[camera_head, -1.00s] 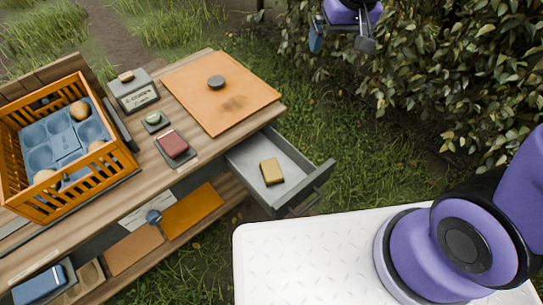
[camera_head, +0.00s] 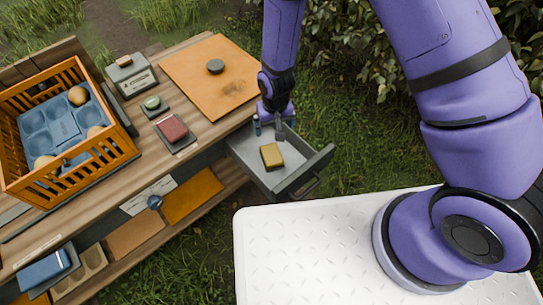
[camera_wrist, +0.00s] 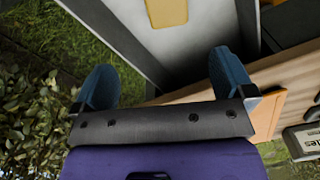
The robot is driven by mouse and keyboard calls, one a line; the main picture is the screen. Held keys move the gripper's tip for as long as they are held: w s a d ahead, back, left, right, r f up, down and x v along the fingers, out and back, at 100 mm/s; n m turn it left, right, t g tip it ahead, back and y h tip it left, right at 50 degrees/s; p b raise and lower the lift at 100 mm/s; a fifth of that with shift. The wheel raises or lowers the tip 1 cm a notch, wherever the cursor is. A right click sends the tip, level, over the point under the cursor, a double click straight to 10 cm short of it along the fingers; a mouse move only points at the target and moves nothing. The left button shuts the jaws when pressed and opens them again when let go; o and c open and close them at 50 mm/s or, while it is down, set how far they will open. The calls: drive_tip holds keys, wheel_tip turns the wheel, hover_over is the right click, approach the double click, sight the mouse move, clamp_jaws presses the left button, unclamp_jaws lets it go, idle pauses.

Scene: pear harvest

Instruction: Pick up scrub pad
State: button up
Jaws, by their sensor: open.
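The scrub pad, a small yellow block (camera_head: 272,156), lies flat on the floor of the open grey drawer (camera_head: 262,180). It also shows at the top edge of the wrist view (camera_wrist: 167,12), partly cut off. My gripper (camera_head: 268,126) is open and empty at the drawer's back end, just beyond the pad and apart from it. In the wrist view its two blue fingers (camera_wrist: 165,82) are wide apart, with the pad ahead of them and nothing between them.
The drawer's walls stand around the pad. The wooden bench (camera_head: 205,132) beside it holds an orange board with a dark round item (camera_head: 215,67), a red block (camera_head: 172,128), a green item (camera_head: 152,103) and an orange crate (camera_head: 100,160). A hedge (camera_head: 350,60) stands behind.

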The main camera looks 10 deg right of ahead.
sight(272, 154)
drive_tip(key=f, duration=0.1)
drive_tip(key=s+f, duration=0.1)
drive_tip(key=f, duration=0.2)
drive_tip(key=shift+s+a, duration=0.2)
drive_tip(key=shift+a, duration=0.1)
drive_tip(key=shift+s+a+f, duration=0.1)
drive_tip(key=shift+f, duration=2.55)
drive_tip(key=shift+s+a+f, duration=0.1)
drive_tip(key=shift+f, duration=2.5)
drive_tip(key=c, duration=1.1)
drive_tip(key=shift+o, duration=0.2)
drive_tip(key=shift+r, duration=0.1)
wheel_tip(272, 154, up, 10)
drive_tip(key=shift+f, duration=0.1)
